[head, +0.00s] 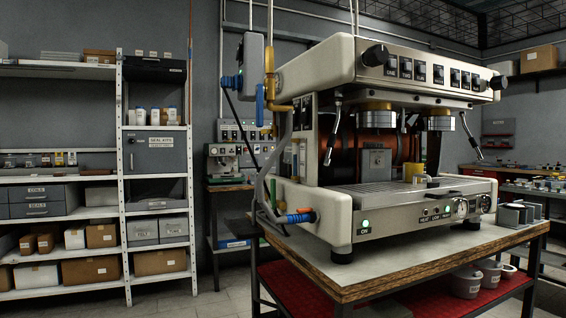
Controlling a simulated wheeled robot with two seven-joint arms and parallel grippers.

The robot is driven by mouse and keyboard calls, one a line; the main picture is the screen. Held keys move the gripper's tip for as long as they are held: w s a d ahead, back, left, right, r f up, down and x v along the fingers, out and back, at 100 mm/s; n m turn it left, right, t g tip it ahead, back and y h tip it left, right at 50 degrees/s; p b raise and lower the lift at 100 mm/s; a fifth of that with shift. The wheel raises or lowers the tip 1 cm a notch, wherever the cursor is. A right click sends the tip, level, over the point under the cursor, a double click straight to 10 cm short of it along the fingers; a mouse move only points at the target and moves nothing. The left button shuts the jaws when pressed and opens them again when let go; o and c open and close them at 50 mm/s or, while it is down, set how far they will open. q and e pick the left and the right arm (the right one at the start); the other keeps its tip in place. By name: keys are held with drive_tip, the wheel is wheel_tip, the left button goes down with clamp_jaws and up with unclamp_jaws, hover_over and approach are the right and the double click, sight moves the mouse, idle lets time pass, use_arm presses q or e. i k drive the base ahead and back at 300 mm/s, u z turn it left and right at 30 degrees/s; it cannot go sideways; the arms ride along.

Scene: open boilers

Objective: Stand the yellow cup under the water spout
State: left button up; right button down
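A small yellow cup (420,181) stands on the drip tray (372,194) of the large espresso machine (395,70), right of the tray's middle. I cannot tell which is the water spout. The cup is between the two, apart from both. Neither of my grippers is in view.
The machine stands on a wood-edged table (420,251), with its bare front corner towards me. Cables and hoses hang at the machine's left side. White tubs (466,283) sit on the red lower shelf. Shelving (125,170) stands at the left, with open floor (185,300) before it.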

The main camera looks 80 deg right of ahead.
sight(409, 169)
drive_tip(key=u, duration=0.2)
drive_tip(key=k, duration=1.7)
drive_tip(key=z, duration=1.55)
